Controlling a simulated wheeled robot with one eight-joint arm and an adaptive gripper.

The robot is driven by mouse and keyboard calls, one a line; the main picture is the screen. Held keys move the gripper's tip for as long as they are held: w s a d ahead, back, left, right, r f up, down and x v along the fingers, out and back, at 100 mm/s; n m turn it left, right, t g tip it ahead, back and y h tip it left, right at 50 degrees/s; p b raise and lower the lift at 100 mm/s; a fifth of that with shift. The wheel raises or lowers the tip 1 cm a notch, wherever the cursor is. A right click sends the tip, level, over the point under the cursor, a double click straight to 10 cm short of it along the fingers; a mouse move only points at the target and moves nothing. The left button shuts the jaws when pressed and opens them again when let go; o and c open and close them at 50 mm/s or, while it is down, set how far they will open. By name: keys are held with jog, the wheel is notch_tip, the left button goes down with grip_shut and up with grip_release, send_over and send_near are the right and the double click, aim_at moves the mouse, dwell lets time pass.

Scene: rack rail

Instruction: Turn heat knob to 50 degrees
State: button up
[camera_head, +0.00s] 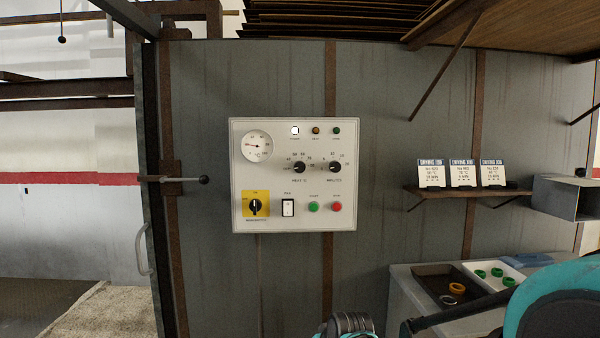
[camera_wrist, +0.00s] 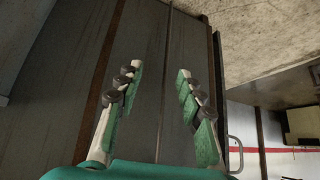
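The heat knob (camera_head: 299,167) is a black dial labelled for heat on the white control panel (camera_head: 270,220), which is fixed to the grey metal wall. Its exact setting is too small to read. A second black knob, for minutes (camera_head: 335,168), sits to its right. A round gauge (camera_head: 257,146) is at the panel's upper left. In the wrist view my gripper (camera_wrist: 158,85) is open and empty, its green fingers spread apart in front of the grey wall. The panel is not in the wrist view. In the head view parts of my arm show at the bottom right, below the panel.
The panel also has a yellow-backed switch (camera_head: 255,205), a white rocker (camera_head: 288,208), a green button (camera_head: 313,207) and a red button (camera_head: 336,206). A shelf (camera_head: 470,191) with three cards is at right, above a bench (camera_head: 400,290) with trays. A door lever (camera_head: 185,180) juts out left.

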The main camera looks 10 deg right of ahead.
aim_at(300, 169)
jog(key=shift+o, duration=1.4)
jog(key=w+a+r+n+t+y, duration=0.1)
jog(key=w+a+r+t, duration=0.3)
jog(key=w+r, duration=0.3)
jog(key=shift+a+r+y, duration=0.15)
jog(key=shift+r+y, duration=0.25)
jog(key=shift+r, duration=0.55)
jog(key=w+d+r+m+t+h, duration=0.15)
jog(key=r+t, duration=0.25)
jog(key=r, duration=0.6)
jog(key=w+r+m+t+h, duration=0.1)
jog(key=w+r+t+h, duration=0.15)
jog(key=r, duration=0.65)
jog(key=w+d+r+m+t+h, duration=0.15)
jog(key=r+t, duration=0.35)
jog(key=r, duration=0.5)
jog(key=x, duration=1.1)
jog(key=f+x, duration=0.1)
jog(key=x, duration=0.5)
jog(key=shift+w+r, duration=0.1)
jog(key=shift+w, duration=0.25)
jog(key=shift+c, duration=0.6)
jog(key=shift+g, duration=0.25)
jog(key=c, duration=1)
jog(key=shift+c, duration=0.2)
